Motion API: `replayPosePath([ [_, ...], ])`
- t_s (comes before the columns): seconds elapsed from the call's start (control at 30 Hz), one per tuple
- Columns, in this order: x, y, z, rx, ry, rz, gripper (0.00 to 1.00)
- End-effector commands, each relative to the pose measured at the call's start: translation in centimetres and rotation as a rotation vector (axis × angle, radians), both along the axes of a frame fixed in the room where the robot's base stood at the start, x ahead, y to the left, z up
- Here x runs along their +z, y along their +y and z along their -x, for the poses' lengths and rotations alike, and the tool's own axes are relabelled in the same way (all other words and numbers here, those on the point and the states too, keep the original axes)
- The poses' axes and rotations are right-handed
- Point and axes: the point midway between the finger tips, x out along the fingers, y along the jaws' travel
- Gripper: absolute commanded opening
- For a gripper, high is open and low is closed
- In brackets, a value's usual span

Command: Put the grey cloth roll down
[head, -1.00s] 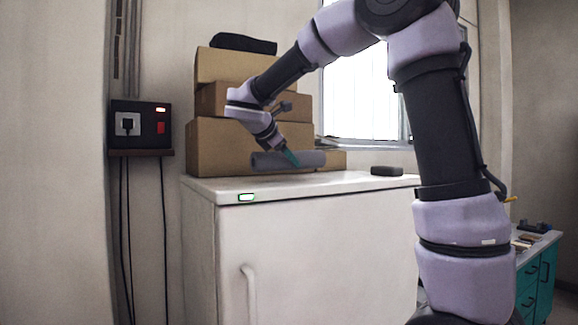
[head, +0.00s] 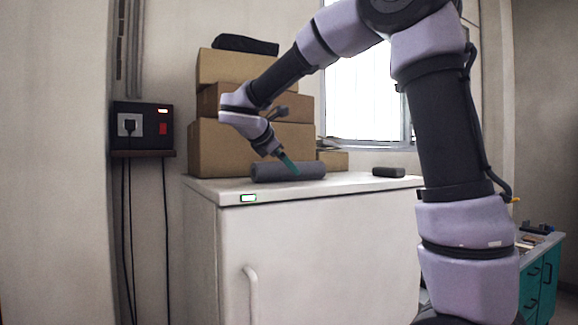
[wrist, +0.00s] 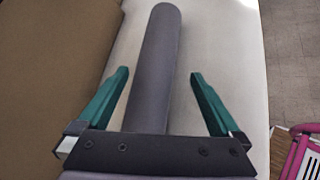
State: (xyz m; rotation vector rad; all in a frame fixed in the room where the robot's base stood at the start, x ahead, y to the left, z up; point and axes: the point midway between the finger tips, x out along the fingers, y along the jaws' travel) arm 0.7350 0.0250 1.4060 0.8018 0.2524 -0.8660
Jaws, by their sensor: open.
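The grey cloth roll (head: 302,171) lies on the white top of the cabinet (head: 225,188), in front of the cardboard boxes. In the wrist view the roll (wrist: 158,60) runs lengthwise between the two green fingers. My gripper (head: 291,168) is at the roll in the head view. In the wrist view my gripper (wrist: 160,75) is open, with a gap between each finger and the roll. The roll's near end is hidden behind the gripper's dark palm bar.
Stacked cardboard boxes (head: 208,148) stand behind the roll, with a dark folded item (head: 245,44) on top. A small dark block (head: 389,172) lies at the right of the cabinet top. Free surface lies between it and the roll. A pink object (wrist: 300,155) shows beyond the cabinet edge.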

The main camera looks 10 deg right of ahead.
Motion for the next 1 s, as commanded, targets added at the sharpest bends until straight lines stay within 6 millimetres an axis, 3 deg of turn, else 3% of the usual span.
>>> replayPosePath([
  [0.3,3.4,3.9,4.3,0.001,-0.002,-0.003,1.0],
  [0.53,4.5,4.9,5.8,-0.006,-0.001,-0.01,1.0],
  [0.63,3.9,2.9,6.9,-0.062,0.001,-0.091,1.0],
  [0.73,2.0,-1.3,9.6,-0.201,-0.005,-0.291,1.0],
  [0.8,0.1,-4.4,12.5,-0.351,-0.025,-0.495,1.0],
  [0.9,-2.9,-7.4,17.2,-0.61,-0.085,-0.831,1.0],
  [1.0,-5.2,-8.6,21.3,-0.885,-0.174,-1.165,1.0],
])
